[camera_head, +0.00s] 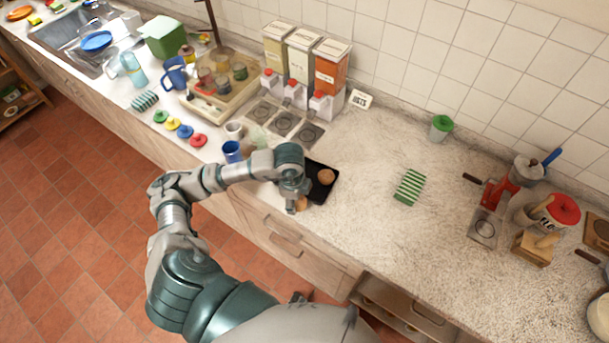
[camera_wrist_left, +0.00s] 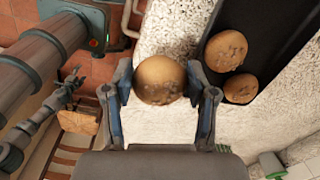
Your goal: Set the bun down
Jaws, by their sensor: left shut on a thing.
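My left gripper (camera_head: 293,208) is over the front edge area of the counter. In the wrist view it (camera_wrist_left: 163,90) is shut on a round brown bun (camera_wrist_left: 160,79), with one finger on each side. In the head view that bun (camera_head: 302,203) is partly hidden by the gripper. A black tray (camera_wrist_left: 262,22) lies beside the held bun, to its right in the wrist view, with two buns (camera_wrist_left: 226,51) (camera_wrist_left: 241,88) in it. In the head view the tray (camera_head: 318,193) shows one bun (camera_head: 326,176) clearly; my arm covers part of it. My right gripper is not in view.
A blue cup (camera_head: 232,152) stands left of my wrist. Three dispensers (camera_head: 302,62) stand behind the tray. A green striped cloth (camera_head: 409,187) lies to the right, with clear counter around it. A red grinder (camera_head: 497,193) is farther right.

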